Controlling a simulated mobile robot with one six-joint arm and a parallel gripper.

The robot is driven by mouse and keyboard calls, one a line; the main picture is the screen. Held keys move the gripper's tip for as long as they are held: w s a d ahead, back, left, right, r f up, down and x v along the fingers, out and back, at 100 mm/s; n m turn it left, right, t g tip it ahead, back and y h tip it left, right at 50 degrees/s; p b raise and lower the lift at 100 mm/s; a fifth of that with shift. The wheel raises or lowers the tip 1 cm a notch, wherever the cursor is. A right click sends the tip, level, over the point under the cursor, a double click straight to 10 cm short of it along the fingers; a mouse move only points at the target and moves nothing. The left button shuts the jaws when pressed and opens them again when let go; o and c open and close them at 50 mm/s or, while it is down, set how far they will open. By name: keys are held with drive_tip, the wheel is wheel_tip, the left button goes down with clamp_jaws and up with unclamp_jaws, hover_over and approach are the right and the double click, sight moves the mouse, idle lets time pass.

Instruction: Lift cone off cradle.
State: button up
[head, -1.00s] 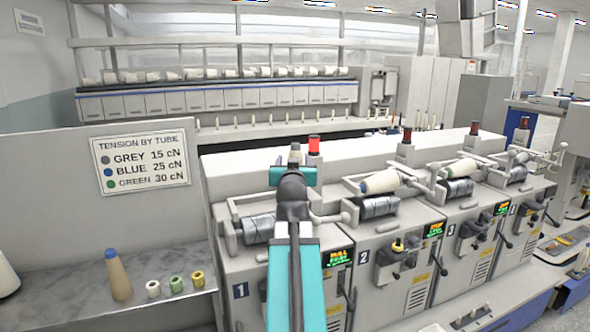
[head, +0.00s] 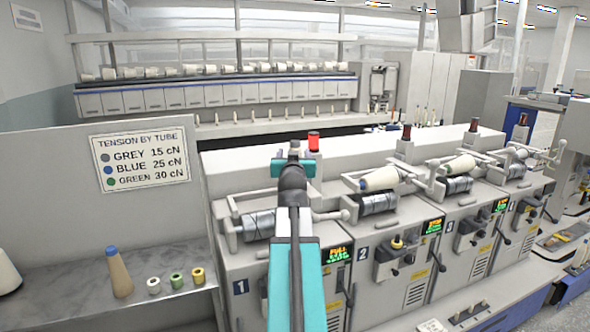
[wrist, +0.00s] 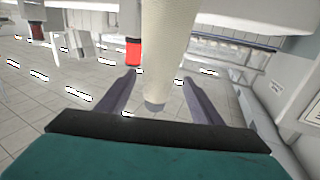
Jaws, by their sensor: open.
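My gripper (head: 293,160) is above winding unit 1 in the head view, on a teal arm. In the wrist view, a cream yarn cone (wrist: 160,45) with a grey tip hangs into the space between the two open fingers. A gap shows on each side of the tip, so the fingers do not look closed on it. In the head view the cone is mostly hidden behind my gripper. The cradle (head: 335,215) of unit 1 shows beside my arm, above a dark grooved drum (head: 258,226). The display (head: 338,254) of unit 1 reads FULL.
More units with cream cones (head: 380,179) stand to the right. A red lamp (head: 313,142) is just behind my gripper. A shelf at left holds a tan cone (head: 119,274) with a blue top and small white, green and yellow spools (head: 177,281). A tension sign (head: 140,162) hangs above.

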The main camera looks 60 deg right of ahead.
drive_tip(key=p+x, duration=0.1)
drive_tip(key=x, duration=0.2)
drive_tip(key=shift+d+r, duration=0.2)
drive_tip(key=shift+p+x, duration=0.35)
drive_tip(key=shift+x, duration=0.45)
drive_tip(key=shift+s+f, duration=0.1)
drive_tip(key=c, duration=1.4)
drive_tip(key=shift+c, duration=0.2)
wheel_tip(320, 180, up, 10)
drive_tip(key=b, duration=0.2)
